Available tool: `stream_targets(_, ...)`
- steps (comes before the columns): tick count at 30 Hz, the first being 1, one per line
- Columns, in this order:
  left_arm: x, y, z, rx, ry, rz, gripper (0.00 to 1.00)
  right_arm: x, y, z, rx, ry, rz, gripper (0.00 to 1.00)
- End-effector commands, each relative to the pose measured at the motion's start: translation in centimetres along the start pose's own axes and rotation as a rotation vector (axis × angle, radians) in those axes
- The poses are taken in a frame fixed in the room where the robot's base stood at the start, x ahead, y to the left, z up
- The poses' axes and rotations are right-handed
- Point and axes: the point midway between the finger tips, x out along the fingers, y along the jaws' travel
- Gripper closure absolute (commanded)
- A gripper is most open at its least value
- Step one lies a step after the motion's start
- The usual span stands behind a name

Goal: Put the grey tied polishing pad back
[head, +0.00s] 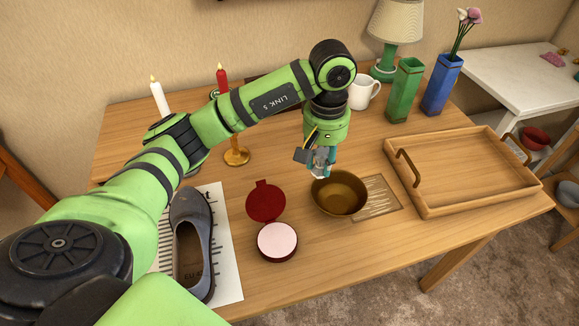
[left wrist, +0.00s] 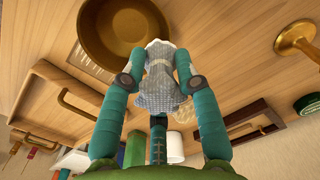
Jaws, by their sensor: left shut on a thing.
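The grey tied polishing pad (left wrist: 158,85) is a bunched, textured grey cloth, pinched at its middle. My left gripper (left wrist: 160,63) is shut on it, with one teal finger on each side. In the head view the pad (head: 320,157) shows small and partly covered by my left gripper (head: 322,165), just behind and left of the brass bowl (head: 340,192). The pad hangs above the table; its exact height is hard to tell. In the left wrist view the bowl (left wrist: 122,30) lies beside the pad, up and left. My right gripper is not in view.
An open red compact (head: 277,241) and a grey shoe (head: 190,245) on striped paper (head: 226,245) are at front left. A wooden tray (head: 470,205) is at right. Candles (head: 236,156), a white mug (head: 363,92) and vases (head: 404,90) stand farther back.

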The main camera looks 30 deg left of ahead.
Motion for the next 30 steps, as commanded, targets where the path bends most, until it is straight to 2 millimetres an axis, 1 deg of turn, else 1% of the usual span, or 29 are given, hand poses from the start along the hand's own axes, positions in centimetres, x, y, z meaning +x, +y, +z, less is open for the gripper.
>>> stream_targets(1,0.5,-1.1,-0.6,-0.008,-0.002,-0.006,0.91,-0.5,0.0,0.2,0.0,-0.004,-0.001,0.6)
stream_targets(6,2.9,-4.3,-3.0,-0.007,-0.004,-0.005,0.91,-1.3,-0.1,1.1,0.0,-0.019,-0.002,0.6)
stream_targets(9,4.2,-6.0,-4.2,-0.005,-0.005,-0.004,0.91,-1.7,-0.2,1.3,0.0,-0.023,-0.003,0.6)
stream_targets(12,5.2,-7.2,-5.2,-0.003,-0.003,-0.002,0.91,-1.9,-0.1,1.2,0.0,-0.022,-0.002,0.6)
stream_targets(15,5.8,-7.9,-5.8,0.0,-0.002,-0.001,0.91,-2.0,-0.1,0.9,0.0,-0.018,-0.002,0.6)
stream_targets(19,6.6,-8.2,-6.0,0.001,-0.003,0.0,0.91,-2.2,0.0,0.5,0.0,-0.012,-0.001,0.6)
stream_targets(25,9.4,-8.2,-5.9,0.002,-0.004,0.0,0.91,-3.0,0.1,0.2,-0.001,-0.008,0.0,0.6)
stream_targets(27,9.9,-8.1,-6.0,0.001,-0.001,0.001,0.91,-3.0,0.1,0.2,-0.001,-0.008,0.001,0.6)
stream_targets(30,10.1,-8.1,-6.0,0.002,0.001,0.001,0.91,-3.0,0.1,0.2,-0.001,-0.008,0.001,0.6)
